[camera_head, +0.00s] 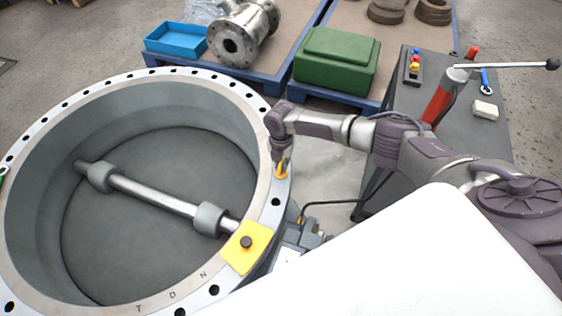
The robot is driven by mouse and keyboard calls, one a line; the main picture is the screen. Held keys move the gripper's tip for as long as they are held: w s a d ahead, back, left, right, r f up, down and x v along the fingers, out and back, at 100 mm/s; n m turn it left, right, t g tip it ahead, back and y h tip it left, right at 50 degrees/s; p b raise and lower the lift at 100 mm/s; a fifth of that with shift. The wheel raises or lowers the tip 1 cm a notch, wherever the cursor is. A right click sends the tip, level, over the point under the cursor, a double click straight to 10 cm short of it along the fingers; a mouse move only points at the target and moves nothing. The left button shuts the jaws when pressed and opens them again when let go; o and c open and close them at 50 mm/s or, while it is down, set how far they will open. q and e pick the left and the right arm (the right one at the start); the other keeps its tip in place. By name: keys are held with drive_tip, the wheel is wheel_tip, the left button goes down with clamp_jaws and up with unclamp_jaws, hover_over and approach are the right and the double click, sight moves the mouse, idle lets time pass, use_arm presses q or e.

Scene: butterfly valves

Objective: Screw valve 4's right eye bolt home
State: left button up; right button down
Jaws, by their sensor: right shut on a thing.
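The valve (147,92) is a large grey ring with a flat flange full of holes, lying face up at the left. A shaft (150,193) crosses its disc. A yellow eye bolt (281,174) stands at the flange's right side. My right gripper (280,161) points down over it and is shut on it. The fingers hide the bolt's upper part, and whether its base sits fully against the flange cannot be told. My left gripper is not in view. No valve number can be read.
A grey cart (485,136) with tools and a red cylinder stands at the right. Blue pallets behind carry a green case (336,62), a blue bin (177,41) and a pipe fitting (243,32).

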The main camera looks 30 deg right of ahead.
drive_tip(key=m+p, duration=0.1)
drive_tip(key=m, duration=0.3)
drive_tip(key=shift+r+m, duration=0.15)
drive_tip(key=shift+m, duration=0.25)
drive_tip(key=m+p, duration=0.1)
drive_tip(key=m, duration=0.2)
drive_tip(key=shift+m+p, duration=0.3)
drive_tip(key=shift+p, duration=0.05)
drive_tip(key=m+p, duration=0.1)
drive_tip(key=m, duration=0.3)
drive_tip(key=shift+m, duration=0.3)
drive_tip(key=m+p, duration=0.1)
drive_tip(key=m, duration=0.2)
drive_tip(key=shift+m+p, duration=0.3)
drive_tip(key=shift+p, duration=0.1)
drive_tip(key=m+p, duration=0.1)
drive_tip(key=m, duration=0.3)
drive_tip(key=m+p, duration=0.1)
drive_tip(key=m, duration=0.3)
drive_tip(key=m+p, duration=0.1)
drive_tip(key=m, duration=0.3)
drive_tip(key=shift+m, duration=0.3)
drive_tip(key=shift+w+m, duration=0.1)
drive_tip(key=shift+m, duration=1.8)
